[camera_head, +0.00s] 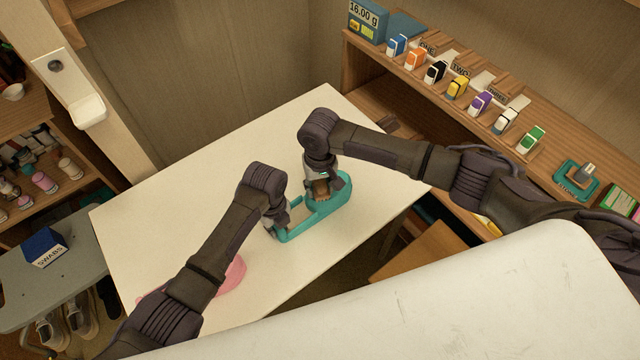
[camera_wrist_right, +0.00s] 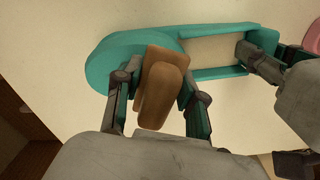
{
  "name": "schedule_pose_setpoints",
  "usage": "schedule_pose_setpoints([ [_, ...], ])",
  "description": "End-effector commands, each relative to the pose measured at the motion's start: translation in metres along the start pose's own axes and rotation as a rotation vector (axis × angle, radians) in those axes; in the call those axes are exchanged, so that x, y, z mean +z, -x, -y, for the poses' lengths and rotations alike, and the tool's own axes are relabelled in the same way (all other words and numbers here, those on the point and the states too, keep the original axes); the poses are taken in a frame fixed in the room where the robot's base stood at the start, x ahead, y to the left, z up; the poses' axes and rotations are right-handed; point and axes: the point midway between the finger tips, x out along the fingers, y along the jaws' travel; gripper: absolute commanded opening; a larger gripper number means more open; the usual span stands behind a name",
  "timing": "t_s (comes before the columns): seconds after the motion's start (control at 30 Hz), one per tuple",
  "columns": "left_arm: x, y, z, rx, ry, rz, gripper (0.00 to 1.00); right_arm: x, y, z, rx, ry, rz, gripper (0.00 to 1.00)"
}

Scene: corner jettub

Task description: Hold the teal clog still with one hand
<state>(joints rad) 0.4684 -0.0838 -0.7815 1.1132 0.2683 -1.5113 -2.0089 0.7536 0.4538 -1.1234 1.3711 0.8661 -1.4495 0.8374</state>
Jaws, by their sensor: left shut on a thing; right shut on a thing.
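The teal clog (camera_head: 335,206) lies on the white table, and its open frame-like end points toward the lower left. In the right wrist view the clog (camera_wrist_right: 135,50) runs across the top. My left gripper (camera_head: 279,224) is shut on the near end of the clog; it also shows in the right wrist view (camera_wrist_right: 258,62). My right gripper (camera_head: 321,186) is at the clog's wider end, shut on a brown block-like piece (camera_wrist_right: 162,88). The brown piece is over or against the clog; their exact contact is hidden.
A pink item (camera_head: 236,273) lies on the white table (camera_head: 180,200), partly behind my left arm. A swabs box (camera_head: 44,246) stands at left.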

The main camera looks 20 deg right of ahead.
Motion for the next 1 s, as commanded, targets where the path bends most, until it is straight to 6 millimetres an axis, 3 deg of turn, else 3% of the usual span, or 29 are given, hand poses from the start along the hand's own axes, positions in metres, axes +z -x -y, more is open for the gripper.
schedule_pose_setpoints([
  [0.57,-0.003,-0.005,-0.004,0.011,0.000,-0.009,0.00,-0.001,-0.009,-0.002,0.000,-0.002,-0.001,0.12],
  [1.0,-0.004,-0.005,-0.004,0.011,0.001,-0.009,0.00,-0.015,-0.007,-0.031,0.000,-0.001,0.000,0.12],
])
